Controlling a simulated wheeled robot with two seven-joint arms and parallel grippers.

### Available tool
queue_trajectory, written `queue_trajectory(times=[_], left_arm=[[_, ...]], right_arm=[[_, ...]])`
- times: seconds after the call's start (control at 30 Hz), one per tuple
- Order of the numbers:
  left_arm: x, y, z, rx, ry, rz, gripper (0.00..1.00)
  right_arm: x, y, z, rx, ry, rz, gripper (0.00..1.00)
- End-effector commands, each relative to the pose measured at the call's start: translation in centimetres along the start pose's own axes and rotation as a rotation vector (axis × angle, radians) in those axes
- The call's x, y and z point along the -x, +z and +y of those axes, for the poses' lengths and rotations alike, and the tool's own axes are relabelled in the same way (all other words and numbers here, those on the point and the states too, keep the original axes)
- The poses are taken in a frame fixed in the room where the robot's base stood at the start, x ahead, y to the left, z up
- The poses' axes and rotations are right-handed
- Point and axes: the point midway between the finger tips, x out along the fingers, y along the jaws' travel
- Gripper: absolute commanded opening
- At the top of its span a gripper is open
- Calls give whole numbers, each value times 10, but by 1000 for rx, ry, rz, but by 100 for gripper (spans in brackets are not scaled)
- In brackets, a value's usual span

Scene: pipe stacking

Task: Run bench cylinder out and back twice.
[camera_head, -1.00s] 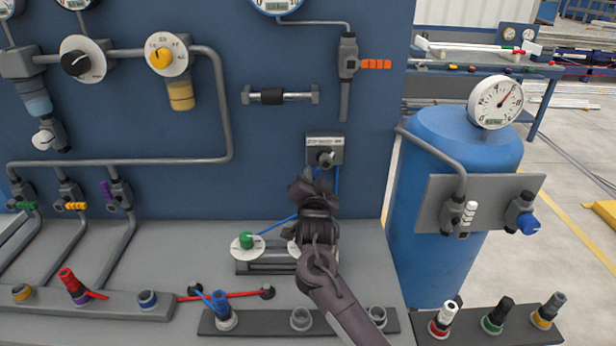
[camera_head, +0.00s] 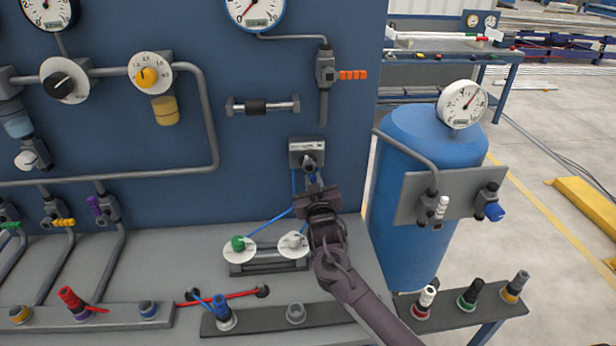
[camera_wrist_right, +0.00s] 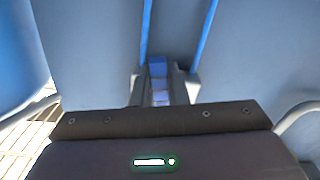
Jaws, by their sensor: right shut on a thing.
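A grey valve block (camera_head: 306,152) with a dark round fitting sits low on the blue panel. Two blue hoses (camera_head: 272,222) run down from it. The likely bench cylinder (camera_head: 268,266) is a low grey unit on the bench, with a green-knob white dial (camera_head: 239,247) and a white-knob dial (camera_head: 292,244) on top. My right gripper (camera_head: 314,186) is just below the valve block, shut on a small bluish piece (camera_wrist_right: 158,70), probably the valve's lever. The dark gripper hides most of that piece in the head view. My left gripper is in no view.
A bench strip with a blue plug (camera_head: 222,308) and an empty socket (camera_head: 296,312) lies in front. A blue tank (camera_head: 410,235) with a gauge stands to the right. A dark-bodied bar (camera_head: 262,106) is mounted above the valve block.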

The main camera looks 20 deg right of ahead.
Motion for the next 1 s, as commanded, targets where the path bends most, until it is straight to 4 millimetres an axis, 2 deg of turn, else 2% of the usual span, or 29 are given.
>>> queue_trajectory(times=[0.1,0.5,1.0], left_arm=[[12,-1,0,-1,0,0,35],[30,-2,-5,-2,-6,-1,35],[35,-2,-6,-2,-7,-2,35]], right_arm=[[0,-2,6,108,-1,-4,0],[0,-4,19,379,-2,-3,0],[0,-4,24,476,-1,-3,0]])
